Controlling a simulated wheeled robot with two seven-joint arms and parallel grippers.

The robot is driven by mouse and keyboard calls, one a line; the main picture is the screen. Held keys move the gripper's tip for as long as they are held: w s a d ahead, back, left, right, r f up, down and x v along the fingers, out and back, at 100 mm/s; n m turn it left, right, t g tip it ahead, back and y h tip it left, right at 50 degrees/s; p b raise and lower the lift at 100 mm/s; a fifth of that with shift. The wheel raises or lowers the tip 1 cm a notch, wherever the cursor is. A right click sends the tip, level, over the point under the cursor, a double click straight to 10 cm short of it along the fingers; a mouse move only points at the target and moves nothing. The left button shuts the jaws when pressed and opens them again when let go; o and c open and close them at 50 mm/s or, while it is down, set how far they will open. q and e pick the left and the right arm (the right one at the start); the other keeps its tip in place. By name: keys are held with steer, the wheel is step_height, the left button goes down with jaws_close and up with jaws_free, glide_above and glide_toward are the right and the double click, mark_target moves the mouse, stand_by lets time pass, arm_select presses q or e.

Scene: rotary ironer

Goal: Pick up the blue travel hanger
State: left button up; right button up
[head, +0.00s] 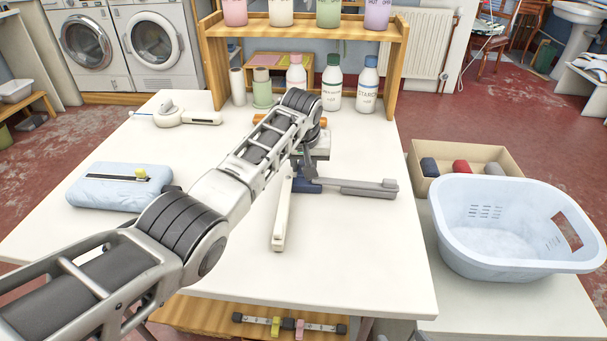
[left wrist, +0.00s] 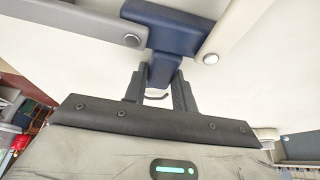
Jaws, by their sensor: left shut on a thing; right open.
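The blue travel hanger (head: 306,185) is at the middle of the white table, with a navy hub, a grey arm pointing right and a white arm pointing toward me. I cannot tell whether it touches the table. My left arm reaches over it, hiding part of the hub. In the left wrist view the fingers of my left gripper (left wrist: 158,92) are shut on the short stem of the navy hub (left wrist: 178,35); a bit of hook shows between them. Only a small part of my right gripper (head: 415,334) shows at the bottom edge, open.
A pale blue packet (head: 118,188) lies at the left, and a white tool (head: 180,117) behind it. Bottles (head: 333,88) stand under a wooden shelf (head: 300,30) at the back. A laundry basket (head: 500,260) and a cardboard box (head: 510,160) stand at the right. The table's front right is clear.

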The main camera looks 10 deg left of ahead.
mark_target(304, 162)
arm_select(q)
steer(key=shift+r, duration=0.1)
step_height(304, 162, up, 10)
stand_by(0.4)
step_height(304, 162, down, 7)
steer(key=shift+f, duration=0.1)
stand_by(0.4)
steer(key=shift+f, duration=0.1)
steer(key=shift+f, duration=1.2)
steer(key=shift+f, duration=0.15)
steer(key=o, duration=0.8)
